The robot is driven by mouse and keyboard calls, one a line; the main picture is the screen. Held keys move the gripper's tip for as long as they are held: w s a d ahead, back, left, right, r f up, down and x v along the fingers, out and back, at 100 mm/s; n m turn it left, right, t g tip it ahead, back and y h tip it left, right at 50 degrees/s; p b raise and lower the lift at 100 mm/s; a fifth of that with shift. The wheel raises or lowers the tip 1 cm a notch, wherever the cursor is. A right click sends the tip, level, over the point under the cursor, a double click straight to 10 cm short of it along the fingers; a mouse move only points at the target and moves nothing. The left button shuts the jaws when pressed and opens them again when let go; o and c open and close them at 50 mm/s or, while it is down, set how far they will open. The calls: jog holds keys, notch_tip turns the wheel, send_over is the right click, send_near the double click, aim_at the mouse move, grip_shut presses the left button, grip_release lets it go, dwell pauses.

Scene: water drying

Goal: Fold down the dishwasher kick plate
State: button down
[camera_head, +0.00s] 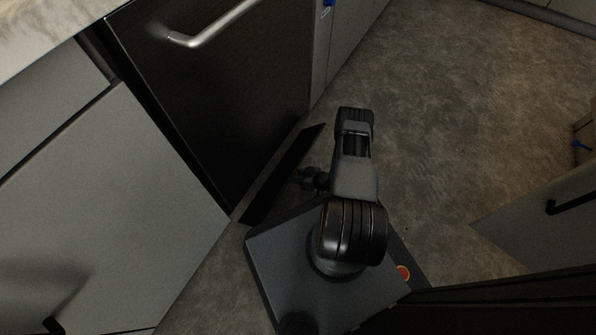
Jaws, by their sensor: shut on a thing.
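The dishwasher (225,90) is the dark front panel with a silver bar handle (215,25), and its door is shut. The kick plate (275,186) is a long thin black strip at the foot of the dishwasher. It sticks out from the front, low over the floor; I cannot tell whether it touches the floor. My gripper (299,176) is small and dark in this view, at the outer long edge of the kick plate around its middle. It is shut on the plate's edge, though its fingers are hard to make out.
Grey cabinets (120,200) stand left of the dishwasher, under a pale countertop (50,25). More grey cabinet fronts stand beyond it and at the right (545,215), the latter with a dark handle. The grey floor (460,110) is clear between them.

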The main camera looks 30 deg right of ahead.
jog(key=shift+d+f, duration=0.1)
jog(key=shift+f, duration=0.6)
jog(key=shift+d, duration=0.1)
jog(key=c, duration=0.7)
grip_release()
jog(key=shift+c, duration=0.2)
jog(key=shift+s, duration=0.1)
